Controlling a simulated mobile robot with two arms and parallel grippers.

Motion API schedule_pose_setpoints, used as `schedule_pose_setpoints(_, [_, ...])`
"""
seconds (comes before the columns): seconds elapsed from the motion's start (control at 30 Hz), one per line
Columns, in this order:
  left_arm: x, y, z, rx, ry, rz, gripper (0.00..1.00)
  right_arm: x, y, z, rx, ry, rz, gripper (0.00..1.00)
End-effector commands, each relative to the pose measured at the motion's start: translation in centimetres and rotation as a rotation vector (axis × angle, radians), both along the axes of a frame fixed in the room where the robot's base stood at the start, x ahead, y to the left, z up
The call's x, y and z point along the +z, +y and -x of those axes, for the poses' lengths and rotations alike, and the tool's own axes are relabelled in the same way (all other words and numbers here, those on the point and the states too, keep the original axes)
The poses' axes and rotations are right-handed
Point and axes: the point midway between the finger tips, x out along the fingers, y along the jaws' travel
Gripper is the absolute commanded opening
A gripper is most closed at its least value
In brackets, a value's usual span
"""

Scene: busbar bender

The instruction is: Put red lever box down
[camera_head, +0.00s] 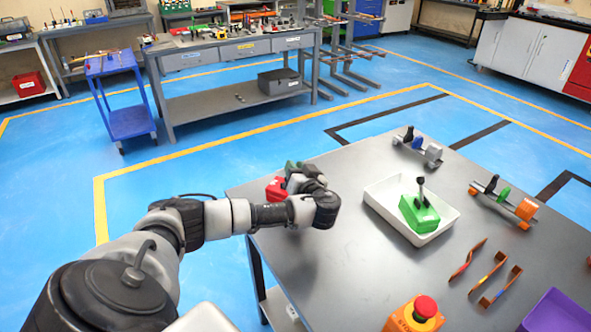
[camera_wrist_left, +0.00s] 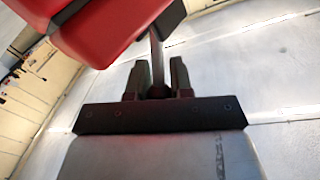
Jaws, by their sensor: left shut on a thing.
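The red lever box (camera_head: 275,189) is at the far left corner of the grey table, partly hidden behind my left gripper (camera_head: 300,180). In the left wrist view the red box (camera_wrist_left: 112,28) fills the upper left and looks tilted. My left gripper (camera_wrist_left: 157,78) is shut on its lever, a thin grey shaft with a dark round knob between the two black fingers. I cannot tell whether the box touches the table. My right gripper is not in view.
On the grey table (camera_head: 345,255), a white tray (camera_head: 378,206) holds a green lever box (camera_head: 418,213). Bent copper bars (camera_head: 468,258), an orange emergency-stop box (camera_head: 413,316), a purple bin (camera_head: 560,314) and two small assemblies (camera_head: 418,147) stand to the right. The table's front left is clear.

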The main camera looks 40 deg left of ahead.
Motion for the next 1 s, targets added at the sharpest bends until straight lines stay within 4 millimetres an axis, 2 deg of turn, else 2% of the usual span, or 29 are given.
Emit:
schedule_pose_setpoints(0.1, [-0.7,0.0,0.0,0.000,-0.002,-0.002,0.00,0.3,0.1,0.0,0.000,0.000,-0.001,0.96])
schedule_pose_setpoints(0.37, [-0.9,0.0,0.0,0.000,-0.003,-0.001,0.00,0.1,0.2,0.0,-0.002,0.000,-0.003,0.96])
schedule_pose_setpoints(0.4, [-1.0,0.0,0.0,0.000,-0.001,0.000,0.23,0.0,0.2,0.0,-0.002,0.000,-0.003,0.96])
schedule_pose_setpoints(0.57, [-0.9,0.0,0.0,0.000,-0.001,0.000,0.47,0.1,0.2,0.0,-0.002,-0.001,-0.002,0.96])
schedule_pose_setpoints(0.87, [-0.7,0.0,0.0,0.000,-0.001,0.000,0.47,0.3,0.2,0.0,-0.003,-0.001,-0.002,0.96])
schedule_pose_setpoints(1.0, [-1.0,-1.4,0.6,-0.003,-0.002,0.001,0.47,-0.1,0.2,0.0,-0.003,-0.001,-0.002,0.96])
